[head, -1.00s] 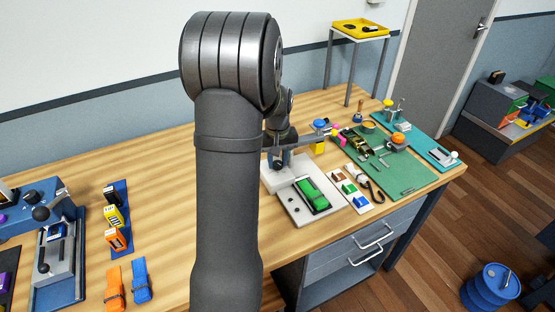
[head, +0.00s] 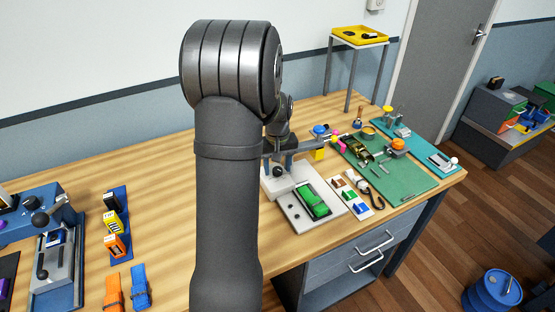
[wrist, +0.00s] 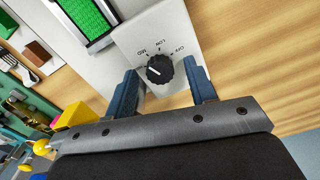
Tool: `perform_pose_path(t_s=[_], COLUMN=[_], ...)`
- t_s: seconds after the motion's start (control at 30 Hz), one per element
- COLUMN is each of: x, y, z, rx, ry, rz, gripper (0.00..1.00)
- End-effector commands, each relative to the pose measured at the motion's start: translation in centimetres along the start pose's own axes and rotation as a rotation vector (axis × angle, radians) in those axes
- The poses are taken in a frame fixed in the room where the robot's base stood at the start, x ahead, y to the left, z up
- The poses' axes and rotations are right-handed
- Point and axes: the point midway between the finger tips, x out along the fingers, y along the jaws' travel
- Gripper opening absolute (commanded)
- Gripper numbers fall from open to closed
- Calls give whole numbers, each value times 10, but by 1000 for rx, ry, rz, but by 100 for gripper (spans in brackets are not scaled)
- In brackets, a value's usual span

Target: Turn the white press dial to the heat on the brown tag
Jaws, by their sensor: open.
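The white press (head: 282,184) stands on the bench beyond my arm, and its pale front panel (wrist: 135,38) fills the top middle of the wrist view. A black round dial (wrist: 160,69) sits on it, with OFF, LOW and MID printed around it. Its white mark points left, a little below MID; any label there is not readable. My gripper (wrist: 164,88) is open, one blue finger on each side of the dial, with visible gaps.
A white card with brown, green and blue pieces (head: 365,208) lies right of the press. A green mat (head: 405,183) with tools is further right.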

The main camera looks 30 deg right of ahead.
Motion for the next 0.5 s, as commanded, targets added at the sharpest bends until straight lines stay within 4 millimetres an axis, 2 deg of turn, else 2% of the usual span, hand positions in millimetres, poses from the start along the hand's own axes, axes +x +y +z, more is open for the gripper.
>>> perform_pose_path(t_s=[0.17,0.5], x=[-18,-99], y=[0,0], z=[-1,-1], rx=[0,0], ry=[4,6], rz=[2,2], gripper=[51,51])
